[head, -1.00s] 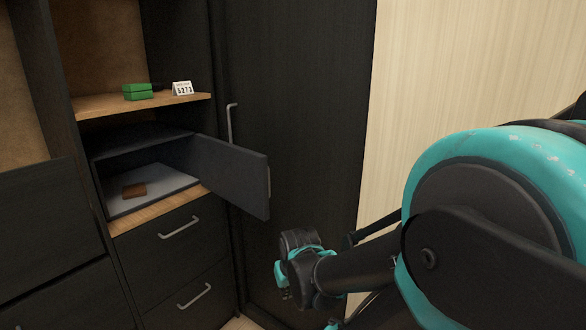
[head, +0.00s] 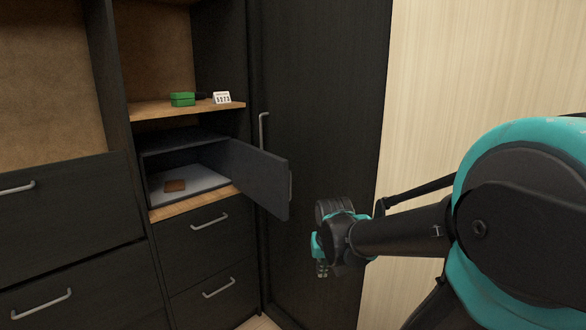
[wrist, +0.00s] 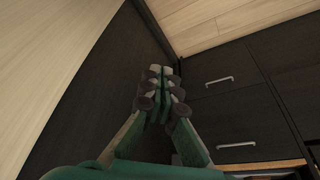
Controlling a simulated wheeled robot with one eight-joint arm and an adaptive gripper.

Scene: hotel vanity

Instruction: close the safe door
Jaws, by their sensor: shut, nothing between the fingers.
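The safe (head: 150,172) sits in an open niche of the dark cabinet, above two drawers, in the head view. Its dark grey door (head: 258,178) stands wide open, swung out to the right, with a small handle on its free edge. A brown wallet-like item (head: 175,186) lies inside on the light safe floor. My gripper (head: 321,270) is to the right of the door and lower, apart from it. In the wrist view my gripper (wrist: 165,72) is shut and empty, its fingertips together. The safe door is not clearly seen in the wrist view.
A wooden shelf (head: 187,110) above the safe holds a green box (head: 182,99) and a white number card (head: 222,98). A tall dark wardrobe door (head: 325,110) stands behind the safe door. Drawers with handles are below and left. The wrist view shows drawers (wrist: 222,100) and wood floor (wrist: 215,22).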

